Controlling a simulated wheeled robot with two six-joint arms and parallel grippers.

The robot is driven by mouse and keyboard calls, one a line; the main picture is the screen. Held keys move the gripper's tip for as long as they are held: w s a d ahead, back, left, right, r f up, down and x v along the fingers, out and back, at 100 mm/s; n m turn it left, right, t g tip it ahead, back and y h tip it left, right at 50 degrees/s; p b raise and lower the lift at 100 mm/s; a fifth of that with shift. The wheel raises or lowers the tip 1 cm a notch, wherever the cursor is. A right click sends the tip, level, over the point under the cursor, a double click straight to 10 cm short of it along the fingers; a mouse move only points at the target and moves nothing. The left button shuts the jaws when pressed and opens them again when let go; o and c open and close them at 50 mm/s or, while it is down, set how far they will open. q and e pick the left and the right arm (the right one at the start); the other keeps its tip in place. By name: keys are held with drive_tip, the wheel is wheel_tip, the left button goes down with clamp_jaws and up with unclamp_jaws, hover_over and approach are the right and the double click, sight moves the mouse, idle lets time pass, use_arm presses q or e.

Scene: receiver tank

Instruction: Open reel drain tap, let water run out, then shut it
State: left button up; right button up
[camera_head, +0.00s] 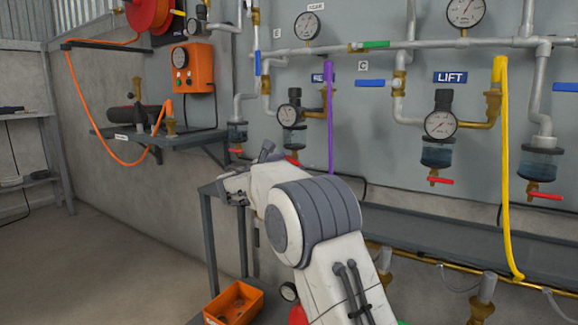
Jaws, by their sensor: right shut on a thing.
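My right arm comes in from the bottom. My right gripper (264,151) is beside that tap, and its jaws are shut on what seems to be the tap; my own wrist hides the contact. I cannot see whether water runs. My left gripper is not in view.
The LIFT regulator (440,124) with its red tap (440,180) and a yellow hose (505,180) are to the right. An orange tray (235,303) sits low in front. A wall shelf (150,140) holds an orange-hosed tool. Floor at left is clear.

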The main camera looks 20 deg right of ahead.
drive_tip(key=shift+m, duration=0.4)
drive_tip(key=o, duration=1.3)
drive_tip(key=shift+a, duration=0.1)
drive_tip(key=shift+p+v, duration=1.65)
drive_tip(key=shift+v, duration=3.5)
